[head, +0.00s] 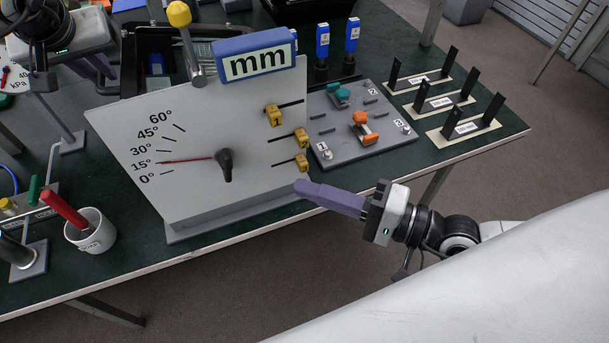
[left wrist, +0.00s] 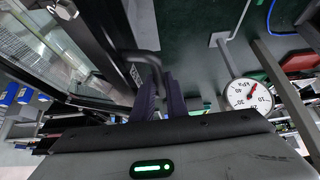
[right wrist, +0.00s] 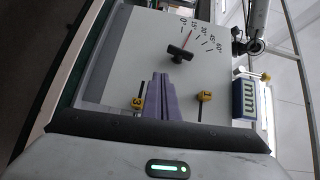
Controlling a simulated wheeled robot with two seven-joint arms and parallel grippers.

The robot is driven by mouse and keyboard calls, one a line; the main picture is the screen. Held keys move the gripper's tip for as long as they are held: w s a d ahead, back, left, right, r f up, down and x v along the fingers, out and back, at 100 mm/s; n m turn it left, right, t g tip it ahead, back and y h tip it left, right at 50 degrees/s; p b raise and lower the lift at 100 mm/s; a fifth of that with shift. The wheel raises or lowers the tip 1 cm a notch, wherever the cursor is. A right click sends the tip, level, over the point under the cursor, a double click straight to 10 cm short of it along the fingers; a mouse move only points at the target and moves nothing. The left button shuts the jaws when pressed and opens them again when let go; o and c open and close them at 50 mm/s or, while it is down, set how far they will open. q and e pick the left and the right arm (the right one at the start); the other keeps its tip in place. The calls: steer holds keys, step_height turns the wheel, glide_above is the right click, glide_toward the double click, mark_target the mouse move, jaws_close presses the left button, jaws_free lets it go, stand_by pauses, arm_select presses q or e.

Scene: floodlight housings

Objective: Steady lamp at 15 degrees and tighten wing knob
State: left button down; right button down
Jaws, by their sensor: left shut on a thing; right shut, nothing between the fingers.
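The upright grey panel (head: 190,195) carries a printed 0 to 60 degree scale. Its red needle (head: 188,160) points at about the 15 degree mark. The black wing knob (head: 225,164) sits at the needle's pivot and also shows in the right wrist view (right wrist: 180,52). The dark lamp housing (head: 150,45) is behind the panel, mostly hidden. My right gripper (head: 300,187) is shut and empty near the panel's lower right edge, apart from the knob.
Yellow sliders (head: 301,138) line the panel's right side. A blue "mm" block (head: 255,56) and a yellow-topped lever (head: 186,40) stand at its top. A grey board with clamps (head: 362,135) is to the right. A white cup (head: 92,232) holds a red-handled tool at left.

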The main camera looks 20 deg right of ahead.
steer(key=shift+f+v, duration=0.25)
steer(key=shift+v, duration=0.95)
steer(key=c, duration=2.3)
jaws_free()
steer(key=shift+s+d, duration=0.15)
steer(key=shift+s, duration=0.1)
steer(key=o, duration=0.5)
steer(key=shift+d, duration=0.15)
steer(key=w+d+f+m+t+h, duration=0.1)
steer(key=w+d+f+m+h, duration=0.3)
steer(key=m, duration=1)
steer(key=w+d+f+m+t+h, duration=0.1)
steer(key=d+f+m+h, duration=0.35)
steer(key=m, duration=0.85)
step_height(320, 180, down, 7)
steer(key=s+d+m+g+h, duration=0.2)
steer(key=s+m+g+h, duration=0.15)
steer(key=m, duration=0.65)
steer(key=m+g+y, duration=0.2)
steer(key=m+g, duration=0.5)
steer(key=m, duration=2)
glide_toward(228, 162)
steer(key=shift+t, duration=0.25)
steer(key=x, duration=1.1)
steer(key=shift+f, duration=0.45)
